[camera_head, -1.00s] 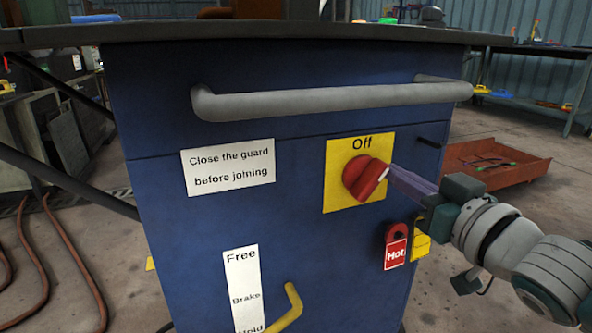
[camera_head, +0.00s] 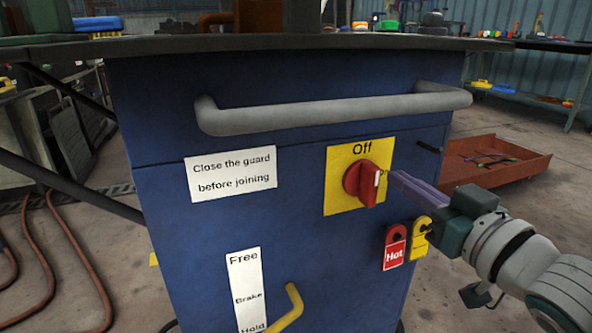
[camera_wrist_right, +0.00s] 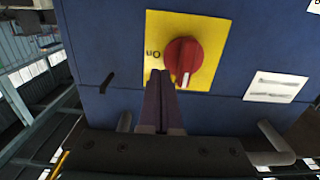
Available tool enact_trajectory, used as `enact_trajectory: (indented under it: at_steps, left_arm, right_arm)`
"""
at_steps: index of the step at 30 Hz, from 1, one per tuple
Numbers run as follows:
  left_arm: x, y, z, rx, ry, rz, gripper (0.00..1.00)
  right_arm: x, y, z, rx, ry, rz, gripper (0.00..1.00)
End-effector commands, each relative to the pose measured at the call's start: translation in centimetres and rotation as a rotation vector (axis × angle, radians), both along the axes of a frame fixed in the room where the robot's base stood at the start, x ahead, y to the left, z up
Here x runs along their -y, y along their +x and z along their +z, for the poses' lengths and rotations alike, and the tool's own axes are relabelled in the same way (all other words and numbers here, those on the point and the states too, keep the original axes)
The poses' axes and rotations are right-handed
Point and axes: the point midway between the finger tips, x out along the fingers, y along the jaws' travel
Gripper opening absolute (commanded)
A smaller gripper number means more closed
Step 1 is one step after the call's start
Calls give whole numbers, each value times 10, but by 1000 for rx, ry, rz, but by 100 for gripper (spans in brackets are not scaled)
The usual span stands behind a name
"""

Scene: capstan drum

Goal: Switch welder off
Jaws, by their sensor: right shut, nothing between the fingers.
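The red rotary knob (camera_head: 360,183) sits on a yellow plate (camera_head: 340,205) on the blue cabinet. "Off" is printed above it and part of "On" shows at its right. The knob's ridge stands about upright, its white mark towards "Off". In the right wrist view, where the scene is upside down, the knob (camera_wrist_right: 184,58) has its white mark towards the bottom and "On" at its left. My right gripper (camera_head: 396,179) is shut and empty, its tips just right of the knob; contact is unclear. The fingers (camera_wrist_right: 159,78) also show in the wrist view. My left gripper is out of view.
A grey handle bar (camera_head: 330,110) crosses the cabinet above the plate. A red "Hot" tag (camera_head: 395,252) and a yellow tag (camera_head: 420,238) hang below the gripper. A yellow lever (camera_head: 290,302) projects lower down. A red tray (camera_head: 505,165) lies on the floor at right.

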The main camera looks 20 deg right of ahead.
Motion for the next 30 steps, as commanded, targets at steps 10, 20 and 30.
enact_trajectory:
  at_steps: [10, 20, 30]
  left_arm:
    - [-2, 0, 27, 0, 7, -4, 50]
    - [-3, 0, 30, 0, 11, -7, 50]
    - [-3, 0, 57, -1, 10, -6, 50]
  right_arm:
    - [4, -47, 2, -3, 3, -1, 0]
    - [5, -60, 0, 0, 0, -1, 0]
    - [4, -60, 24, -40, -7, -21, 0]
